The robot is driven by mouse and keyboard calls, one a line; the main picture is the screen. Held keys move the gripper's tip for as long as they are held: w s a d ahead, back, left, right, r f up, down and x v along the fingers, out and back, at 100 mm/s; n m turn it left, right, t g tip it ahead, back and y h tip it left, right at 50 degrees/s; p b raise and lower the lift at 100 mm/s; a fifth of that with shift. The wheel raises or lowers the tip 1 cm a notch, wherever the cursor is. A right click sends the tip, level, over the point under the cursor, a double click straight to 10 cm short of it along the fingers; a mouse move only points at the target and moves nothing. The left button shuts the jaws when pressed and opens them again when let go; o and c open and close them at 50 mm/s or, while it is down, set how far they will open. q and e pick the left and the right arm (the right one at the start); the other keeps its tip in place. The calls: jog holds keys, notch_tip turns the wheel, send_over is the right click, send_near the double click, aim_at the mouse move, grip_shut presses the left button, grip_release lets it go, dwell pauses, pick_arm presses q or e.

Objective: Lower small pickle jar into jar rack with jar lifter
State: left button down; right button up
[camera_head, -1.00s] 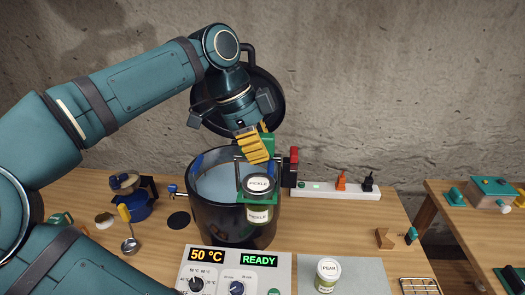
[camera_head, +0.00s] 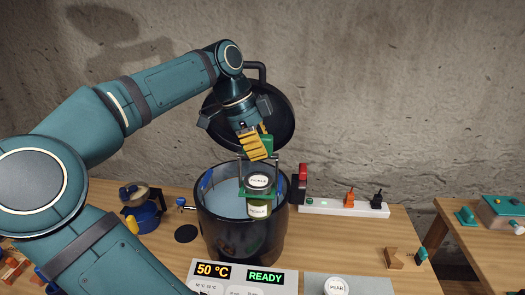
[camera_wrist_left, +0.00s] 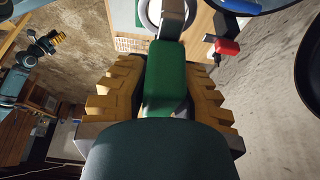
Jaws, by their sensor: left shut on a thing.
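My left gripper (camera_head: 256,146) is above the pot, its yellow fingers shut on the green handle of the jar lifter (camera_head: 267,146). The left wrist view shows the green handle (camera_wrist_left: 166,80) between both yellow fingers. The lifter's grey arms hang down to a small pickle jar (camera_head: 259,182) with a white lid, held upright. The jar overlaps the front part of the opening of the dark pot (camera_head: 238,240); its exact height over the rim is hard to tell. I cannot make out the jar rack inside the pot. My right gripper is not in view.
A black lid (camera_head: 284,115) stands open behind the pot. A control panel (camera_head: 225,285) reads 50 °C and READY in front. A pear jar (camera_head: 336,287) stands at the front. A power strip (camera_head: 330,208) lies right of the pot; a blue item (camera_head: 145,215) stands left.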

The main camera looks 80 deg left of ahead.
pick_arm(q)
jog(key=shift+a, duration=0.45)
jog(key=a+p, duration=0.2)
jog(key=a, duration=0.7)
jog(key=shift+a+p, duration=0.4)
dwell(0.3)
jog(key=a+p, duration=0.2)
jog(key=a, duration=0.8)
dwell(0.8)
jog(key=shift+d, duration=0.1)
